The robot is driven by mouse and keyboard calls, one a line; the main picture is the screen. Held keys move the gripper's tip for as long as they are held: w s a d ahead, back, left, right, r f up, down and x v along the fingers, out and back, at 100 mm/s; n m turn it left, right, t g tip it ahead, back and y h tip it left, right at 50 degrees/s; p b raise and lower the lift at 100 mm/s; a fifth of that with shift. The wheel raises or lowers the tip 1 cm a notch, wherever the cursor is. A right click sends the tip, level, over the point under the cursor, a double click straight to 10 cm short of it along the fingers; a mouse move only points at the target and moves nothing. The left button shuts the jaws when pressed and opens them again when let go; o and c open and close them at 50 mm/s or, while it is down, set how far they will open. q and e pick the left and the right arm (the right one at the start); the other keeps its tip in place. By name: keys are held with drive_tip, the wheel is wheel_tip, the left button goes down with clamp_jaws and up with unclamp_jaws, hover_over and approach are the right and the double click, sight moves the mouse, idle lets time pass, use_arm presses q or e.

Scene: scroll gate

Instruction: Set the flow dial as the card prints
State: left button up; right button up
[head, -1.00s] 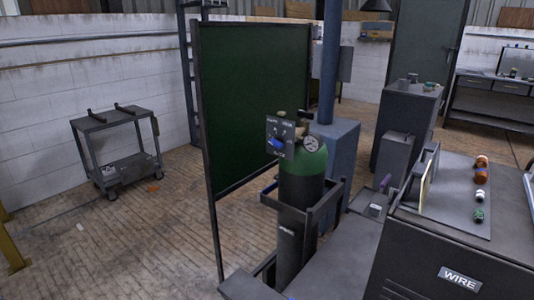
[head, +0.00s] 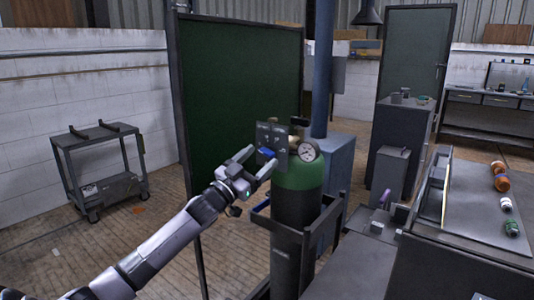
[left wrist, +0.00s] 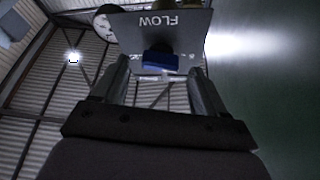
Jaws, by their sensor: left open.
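The flow dial is a blue knob (head: 266,152) on a dark plate (head: 272,138) beside a green-topped gas cylinder (head: 297,190). My left gripper (head: 260,160) is open at the dial, with its fingers pointing at the plate. In the left wrist view the blue knob (left wrist: 161,60) shows between the fingertips (left wrist: 160,76), with a gap on each side. The plate (left wrist: 165,22) there reads FLOW, upside down. The dial's pointer and marks are not readable. No card with readable print shows. My right gripper is out of view.
A round gauge (head: 308,151) sits just right of the plate. A green screen (head: 240,90) stands behind the cylinder, and a dark rail (head: 305,232) surrounds it. A bench (head: 465,215) with several coloured rolls is at right. A cart (head: 105,165) stands at left.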

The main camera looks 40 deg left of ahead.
sight(264, 155)
use_arm(q)
drive_tip(key=shift+x, duration=1.9)
drive_tip(key=shift+w, duration=0.1)
drive_tip(key=c, duration=1)
